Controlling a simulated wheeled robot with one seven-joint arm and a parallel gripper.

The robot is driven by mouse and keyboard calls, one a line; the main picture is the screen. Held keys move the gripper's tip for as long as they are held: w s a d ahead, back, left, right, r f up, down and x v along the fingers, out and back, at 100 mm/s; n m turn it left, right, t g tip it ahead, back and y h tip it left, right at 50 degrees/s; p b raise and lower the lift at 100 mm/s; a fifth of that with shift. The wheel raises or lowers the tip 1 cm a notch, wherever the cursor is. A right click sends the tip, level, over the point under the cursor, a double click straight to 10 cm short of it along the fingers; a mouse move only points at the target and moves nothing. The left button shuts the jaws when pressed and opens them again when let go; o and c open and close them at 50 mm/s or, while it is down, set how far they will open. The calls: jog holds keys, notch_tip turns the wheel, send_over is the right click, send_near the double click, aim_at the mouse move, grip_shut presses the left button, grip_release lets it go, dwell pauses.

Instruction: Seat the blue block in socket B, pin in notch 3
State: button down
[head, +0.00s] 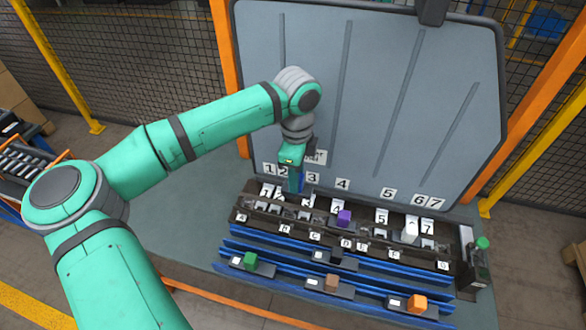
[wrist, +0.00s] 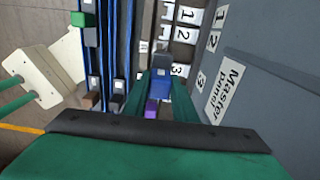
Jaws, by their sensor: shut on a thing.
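The blue block (wrist: 158,90) is between the green fingers of my gripper (wrist: 160,82) in the wrist view, and the gripper is shut on it. In the head view my gripper (head: 296,176) and the blue block (head: 295,184) hang over the back of the dark socket row, near the panel numbers 2 and 3. The block looks above the row, apart from it. The plate for socket B (head: 284,229) is on the row's front edge, between A and C. The socket's inside, its notches and the block's pin are too small or hidden to tell.
A purple block (head: 344,217) and a white block (head: 410,231) stand in the row. Green (head: 250,261), brown (head: 331,282) and orange (head: 417,303) blocks sit on carriers along blue rails in front. A tall grey panel (head: 400,90) rises behind. A green-topped post (head: 481,243) stands right.

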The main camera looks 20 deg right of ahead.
jog(key=f, duration=0.3)
jog(key=shift+s+a+f, duration=0.15)
jog(key=shift+s+f, duration=0.15)
jog(key=shift+f, duration=1.1)
jog(key=shift+w, duration=0.15)
